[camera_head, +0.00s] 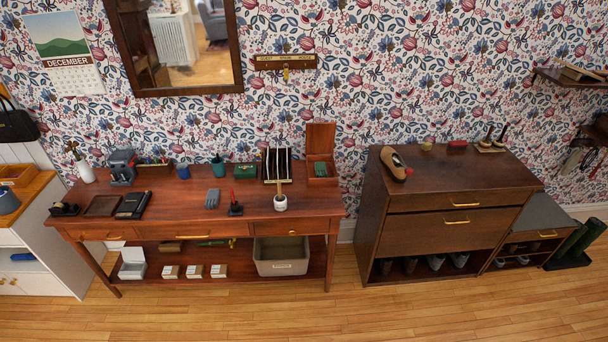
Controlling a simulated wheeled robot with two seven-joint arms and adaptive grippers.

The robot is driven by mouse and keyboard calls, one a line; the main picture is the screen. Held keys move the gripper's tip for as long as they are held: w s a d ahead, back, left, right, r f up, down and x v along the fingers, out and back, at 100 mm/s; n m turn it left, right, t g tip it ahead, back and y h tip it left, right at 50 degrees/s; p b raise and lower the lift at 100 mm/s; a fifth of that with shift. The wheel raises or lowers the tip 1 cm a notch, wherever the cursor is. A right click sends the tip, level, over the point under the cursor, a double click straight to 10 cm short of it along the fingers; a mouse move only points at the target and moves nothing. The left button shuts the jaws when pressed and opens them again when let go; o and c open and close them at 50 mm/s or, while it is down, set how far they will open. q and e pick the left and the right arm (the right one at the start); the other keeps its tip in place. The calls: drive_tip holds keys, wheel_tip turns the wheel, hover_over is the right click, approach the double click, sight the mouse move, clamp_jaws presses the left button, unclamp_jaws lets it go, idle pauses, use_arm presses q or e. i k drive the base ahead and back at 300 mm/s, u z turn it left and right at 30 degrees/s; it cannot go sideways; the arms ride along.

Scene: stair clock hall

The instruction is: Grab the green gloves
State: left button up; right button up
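I cannot make out any clearly green gloves. A small grey, glove-shaped item (212,198) lies flat on the long red-brown table (150,208), near its middle. An open wooden box (322,181) at the table's right end has something dark green inside, too small to identify. A green box-like item (245,172) stands near the back of the table. Neither of my grippers shows in the head view.
A dark wood cabinet (450,243) stands right of the table, across a narrow gap, with a shoe (394,164) on top. Tall dark green boots (578,243) stand at the far right. A grey bin (281,256) sits on the table's lower shelf. The wooden floor (340,315) in front is clear.

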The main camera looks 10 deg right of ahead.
sight(320, 168)
drive_tip(key=u, duration=0.6)
drive_tip(key=i, duration=0.65)
drive_tip(key=u, duration=0.7)
drive_tip(key=i, duration=1.45)
drive_tip(key=z, duration=0.85)
